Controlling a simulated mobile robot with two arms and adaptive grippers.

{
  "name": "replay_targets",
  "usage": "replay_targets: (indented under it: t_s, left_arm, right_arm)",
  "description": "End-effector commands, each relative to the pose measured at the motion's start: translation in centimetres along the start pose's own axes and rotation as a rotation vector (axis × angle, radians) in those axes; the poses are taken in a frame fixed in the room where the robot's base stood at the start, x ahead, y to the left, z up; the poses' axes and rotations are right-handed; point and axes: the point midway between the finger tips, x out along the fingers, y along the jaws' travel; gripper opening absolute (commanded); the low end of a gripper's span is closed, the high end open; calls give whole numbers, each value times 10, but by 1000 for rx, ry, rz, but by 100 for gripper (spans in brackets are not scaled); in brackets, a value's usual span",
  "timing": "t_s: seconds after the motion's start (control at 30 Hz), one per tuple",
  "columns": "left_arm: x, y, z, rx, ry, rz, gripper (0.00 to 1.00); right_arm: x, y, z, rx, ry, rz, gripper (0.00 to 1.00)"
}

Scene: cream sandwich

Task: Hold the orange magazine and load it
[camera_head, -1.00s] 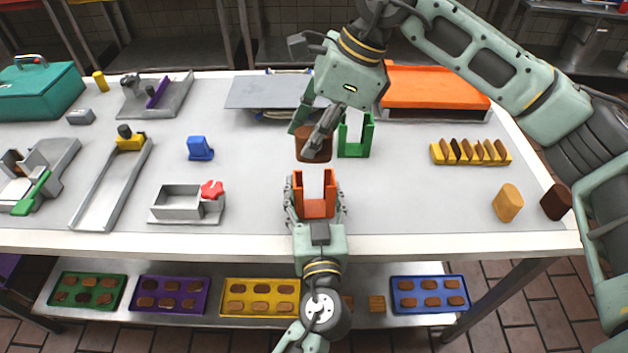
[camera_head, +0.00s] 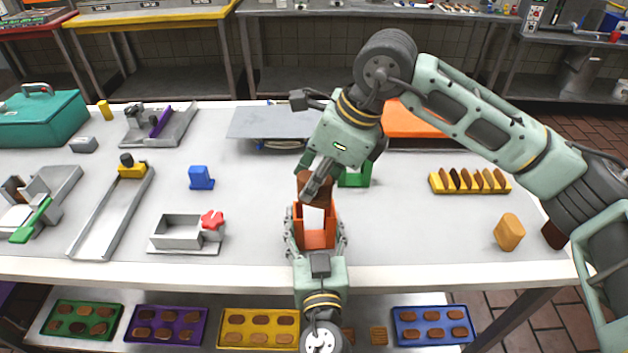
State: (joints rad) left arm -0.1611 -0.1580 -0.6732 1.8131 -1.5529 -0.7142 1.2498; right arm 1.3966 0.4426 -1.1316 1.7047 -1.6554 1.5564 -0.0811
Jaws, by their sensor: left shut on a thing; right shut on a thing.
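The orange magazine (camera_head: 316,238) is an open-topped U-shaped holder near the table's front edge. My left gripper (camera_head: 317,246) is shut on it from the front, one finger at each side. My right gripper (camera_head: 316,188) comes from above and is shut on a brown biscuit (camera_head: 313,189). A green magazine (camera_head: 356,175) stands behind, partly hidden by my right gripper.
A yellow rack (camera_head: 470,182) with several biscuits stands at right. A tan block (camera_head: 509,232) and a dark brown block (camera_head: 553,233) are at the right edge. A grey fixture with a red knob (camera_head: 212,221) and a blue piece (camera_head: 201,177) lie left.

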Motion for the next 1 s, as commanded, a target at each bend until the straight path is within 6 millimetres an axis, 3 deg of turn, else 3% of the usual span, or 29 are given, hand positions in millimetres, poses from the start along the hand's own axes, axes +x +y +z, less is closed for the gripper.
replay_targets:
  t_s: [0.77, 0.8, 1.0]
  left_arm:
    - [0, 0, 0, 0, 0, 0, 32]
    - [0, 0, 0, 0, 0, 0, 32]
    - [0, 0, 0, 0, 0, 0, 32]
  right_arm:
    - [15, 0, -6, -2, -1, -1, 0]
    - [15, 0, -6, -2, -1, -1, 29]
    - [14, 0, -6, -2, -1, -1, 45]
